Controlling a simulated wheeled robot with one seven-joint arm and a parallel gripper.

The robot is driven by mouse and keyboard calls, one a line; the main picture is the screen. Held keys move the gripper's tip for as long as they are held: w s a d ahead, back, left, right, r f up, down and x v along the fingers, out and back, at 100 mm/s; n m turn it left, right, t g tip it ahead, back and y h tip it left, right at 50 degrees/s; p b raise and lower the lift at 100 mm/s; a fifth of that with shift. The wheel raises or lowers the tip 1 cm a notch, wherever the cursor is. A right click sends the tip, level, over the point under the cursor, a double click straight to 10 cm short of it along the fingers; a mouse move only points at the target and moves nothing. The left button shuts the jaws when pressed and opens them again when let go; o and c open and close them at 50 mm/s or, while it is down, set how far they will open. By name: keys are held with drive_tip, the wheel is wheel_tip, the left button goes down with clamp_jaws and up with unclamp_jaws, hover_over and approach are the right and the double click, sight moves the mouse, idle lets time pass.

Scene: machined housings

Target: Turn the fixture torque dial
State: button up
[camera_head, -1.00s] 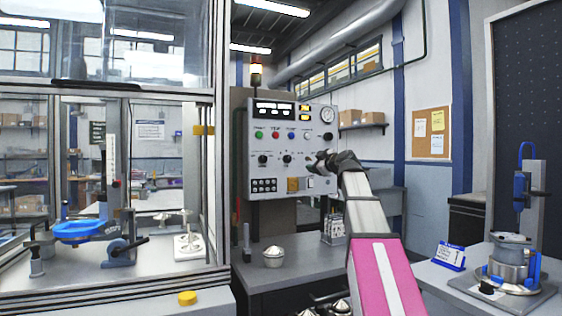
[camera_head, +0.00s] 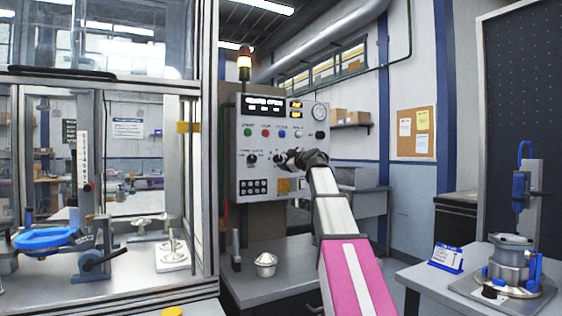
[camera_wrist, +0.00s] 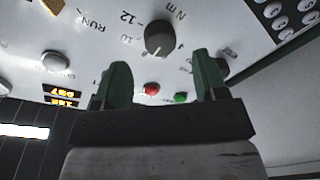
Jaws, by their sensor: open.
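The torque dial is a dark round knob (camera_wrist: 159,38) with a pale pointer mark. The panel around it is printed with "N m", 10 and 12. In the head view the dial (camera_head: 278,158) is the right one of two dark knobs on the grey control panel (camera_head: 262,181), close beside my gripper (camera_head: 290,157). In the wrist view my gripper (camera_wrist: 162,64) is open and empty. Its two green fingers point at the panel, one to each side of the dial's line. The dial shows beyond the fingertips, and I see no contact.
Another dark knob (camera_wrist: 222,68) is near the right finger. Red (camera_wrist: 151,88) and green (camera_wrist: 181,97) buttons show between the fingers. A glass-walled machine (camera_head: 208,150) stands left of the panel. A clamp fixture (camera_head: 510,265) stands at right.

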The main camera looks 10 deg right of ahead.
sight(280, 159)
drive_tip(key=x, duration=0.4)
drive_tip(key=shift+w, duration=0.25)
drive_tip(key=c, duration=0.9)
drive_tip(key=shift+a, duration=0.1)
drive_tip(key=shift+c, duration=0.2)
